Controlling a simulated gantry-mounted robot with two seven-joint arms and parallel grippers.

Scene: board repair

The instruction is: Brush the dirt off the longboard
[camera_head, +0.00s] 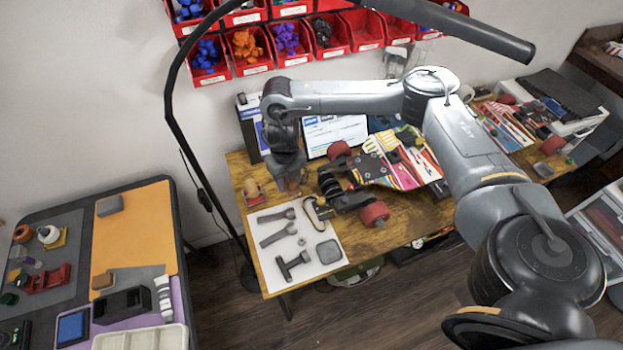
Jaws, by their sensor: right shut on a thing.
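The longboard (405,163) lies upside down on the wooden table, its deck striped in bright colours. Its near truck (338,193) has red wheels, one at the front (375,214) and one at the back (338,150). I cannot make out dirt on it at this size. My right arm reaches in from the right, over the board. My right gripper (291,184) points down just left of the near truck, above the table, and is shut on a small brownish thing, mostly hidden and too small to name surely. My left gripper is not in view.
A white mat (325,250) with grey tools lies at the table's front left. A small red and tan item (253,193) stands left of my gripper. A black lamp pole (215,195) rises at the left. Red bins (298,44) hang behind. Another cluttered table (165,215) stands left.

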